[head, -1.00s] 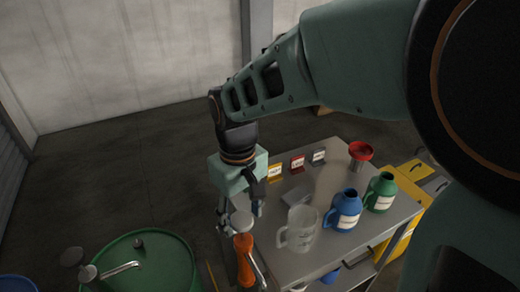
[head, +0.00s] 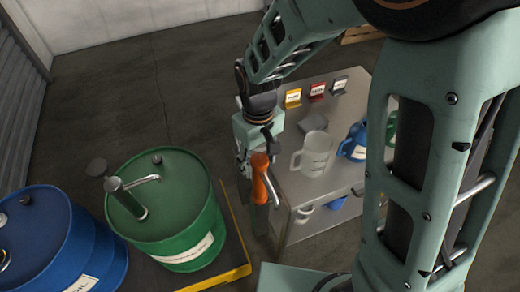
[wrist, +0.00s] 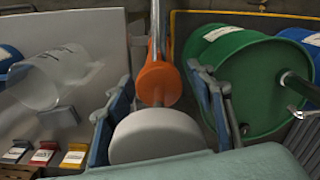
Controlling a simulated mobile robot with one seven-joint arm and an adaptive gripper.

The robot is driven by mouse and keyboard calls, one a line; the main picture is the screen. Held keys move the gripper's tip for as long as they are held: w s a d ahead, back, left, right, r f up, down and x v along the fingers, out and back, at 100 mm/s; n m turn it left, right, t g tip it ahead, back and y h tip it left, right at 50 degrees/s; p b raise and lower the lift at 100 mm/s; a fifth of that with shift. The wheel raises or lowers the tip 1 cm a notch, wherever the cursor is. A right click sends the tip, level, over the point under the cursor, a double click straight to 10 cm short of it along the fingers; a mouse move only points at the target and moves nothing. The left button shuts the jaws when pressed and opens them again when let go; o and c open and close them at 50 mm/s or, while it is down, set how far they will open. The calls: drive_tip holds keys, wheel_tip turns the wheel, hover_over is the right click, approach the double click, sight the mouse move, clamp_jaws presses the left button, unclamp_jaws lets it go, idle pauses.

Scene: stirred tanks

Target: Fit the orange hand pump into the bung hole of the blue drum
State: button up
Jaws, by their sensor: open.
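The orange hand pump (head: 260,180) is upright beside the left side of the metal table, just below my gripper (head: 251,156). In the wrist view, its orange body (wrist: 156,78) and a pale round cap (wrist: 155,134) lie between the two spread fingers of my gripper (wrist: 163,110). The jaws are open around it; I cannot tell whether they touch it. The pump's lower end is hidden. The blue drum (head: 85,240) stands at the far left of the head view, partly cut off. Fittings show on its top, and a ring-shaped opening is at the picture's edge.
A green drum (head: 195,225) with a metal spout pump on top (head: 130,198) stands between my gripper and the blue drum. The metal table (head: 335,105) at right holds a clear jug (head: 314,150), a blue jug (head: 355,142) and small signs. A yellow-edged platform (head: 232,225) lies under the drums.

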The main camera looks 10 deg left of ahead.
clamp_jaws()
drive_tip(key=c, duration=0.7)
unclamp_jaws()
drive_tip(key=c, duration=0.4)
